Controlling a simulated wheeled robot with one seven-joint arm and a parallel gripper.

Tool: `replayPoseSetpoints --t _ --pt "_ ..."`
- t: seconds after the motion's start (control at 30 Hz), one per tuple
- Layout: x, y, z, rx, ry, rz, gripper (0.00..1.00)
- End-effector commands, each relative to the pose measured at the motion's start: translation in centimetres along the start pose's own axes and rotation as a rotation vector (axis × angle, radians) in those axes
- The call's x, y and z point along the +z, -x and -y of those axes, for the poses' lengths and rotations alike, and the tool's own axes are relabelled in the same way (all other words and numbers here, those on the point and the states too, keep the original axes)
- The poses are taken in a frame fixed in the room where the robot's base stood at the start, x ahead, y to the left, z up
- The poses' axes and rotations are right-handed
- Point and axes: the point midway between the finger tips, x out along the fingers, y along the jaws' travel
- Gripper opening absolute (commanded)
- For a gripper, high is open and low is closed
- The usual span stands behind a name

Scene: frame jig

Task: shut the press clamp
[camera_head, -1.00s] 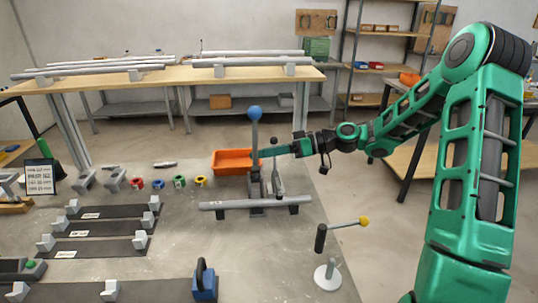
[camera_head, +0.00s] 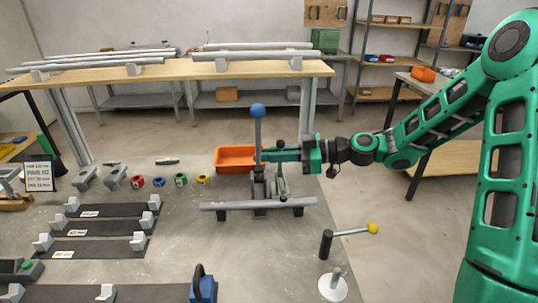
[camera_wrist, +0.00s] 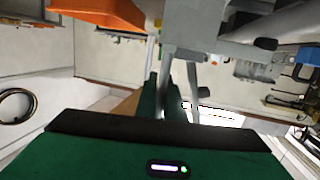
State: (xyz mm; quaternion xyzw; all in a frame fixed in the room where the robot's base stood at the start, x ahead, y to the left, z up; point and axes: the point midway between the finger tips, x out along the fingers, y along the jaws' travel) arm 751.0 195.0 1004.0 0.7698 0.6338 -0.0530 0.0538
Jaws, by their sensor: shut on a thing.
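The press clamp (camera_head: 259,190) stands on the floor area behind a grey tube that rests across its base. Its tall lever (camera_head: 258,133) stands upright and is topped by a blue ball (camera_head: 257,110). My gripper (camera_head: 265,155) reaches in from the right, with its green fingers shut at the lever's shaft, below the ball. A shorter grey post (camera_head: 281,168) stands just right of the lever, under the fingers. In the wrist view, the green fingers (camera_wrist: 163,98) meet close around a grey rod; the exact contact is partly hidden.
An orange bin (camera_head: 230,158) lies behind the clamp. A crank with a yellow knob (camera_head: 372,228) stands to the front right. Several coloured collars (camera_head: 180,180) and dark fixture plates (camera_head: 98,228) lie to the left. A long bench (camera_head: 180,75) is behind.

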Motion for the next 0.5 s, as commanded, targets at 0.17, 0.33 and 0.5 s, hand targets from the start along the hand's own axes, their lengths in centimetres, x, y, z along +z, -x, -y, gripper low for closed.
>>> replayPoseSetpoints --t 0.17,0.33,0.5 --pt "0.55 0.11 -0.03 0.002 -0.006 0.011 0.0" --pt "0.46 0.08 0.01 0.001 -0.006 0.009 0.27" --pt "0.28 0.02 0.03 0.0 -0.003 0.006 0.27"
